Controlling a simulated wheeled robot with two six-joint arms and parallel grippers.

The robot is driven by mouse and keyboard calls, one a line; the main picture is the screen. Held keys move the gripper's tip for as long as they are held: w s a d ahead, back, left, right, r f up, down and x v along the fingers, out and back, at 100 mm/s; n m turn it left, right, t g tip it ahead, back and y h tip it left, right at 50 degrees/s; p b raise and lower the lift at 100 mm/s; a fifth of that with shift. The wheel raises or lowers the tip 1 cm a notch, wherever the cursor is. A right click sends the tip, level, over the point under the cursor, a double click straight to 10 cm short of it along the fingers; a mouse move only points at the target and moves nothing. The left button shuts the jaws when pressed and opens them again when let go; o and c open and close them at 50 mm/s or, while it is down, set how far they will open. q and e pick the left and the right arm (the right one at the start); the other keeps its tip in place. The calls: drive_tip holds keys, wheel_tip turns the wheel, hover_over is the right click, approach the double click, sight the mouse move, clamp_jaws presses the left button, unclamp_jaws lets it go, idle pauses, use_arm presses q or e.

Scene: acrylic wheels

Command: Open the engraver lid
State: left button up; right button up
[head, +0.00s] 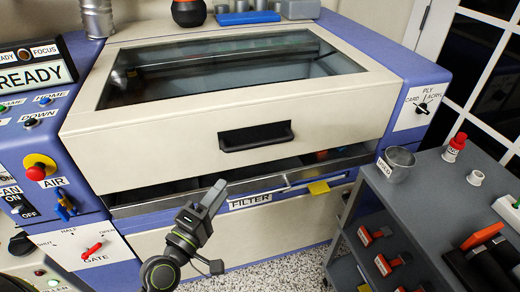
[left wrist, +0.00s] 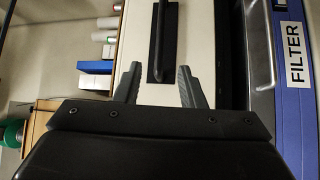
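The engraver lid (head: 350,110) is cream with a large dark glass window and a black handle (head: 256,136) on its front face. A dark gap shows under the lid's front edge; I cannot tell if the lid is slightly raised. My left gripper (head: 212,194) is in front of the machine, below and left of the handle in the head view, and apart from it. In the left wrist view my left gripper (left wrist: 158,86) is open and empty, with the handle (left wrist: 163,40) ahead between its fingers. My right gripper is not in view.
A FILTER drawer (head: 250,201) with a yellow tab (head: 318,188) lies below the lid. A grey cart (head: 425,195) with a metal cup (head: 397,164) stands at the right. Items, including a dark pot (head: 188,12), stand behind the lid. A control panel (head: 40,130) is at left.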

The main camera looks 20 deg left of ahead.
sight(255, 146)
use_arm(q)
drive_tip(key=p+x, duration=0.4)
drive_tip(key=x, duration=1.3)
drive_tip(key=shift+p, duration=0.3)
drive_tip(key=shift+f, duration=0.1)
clamp_jaws()
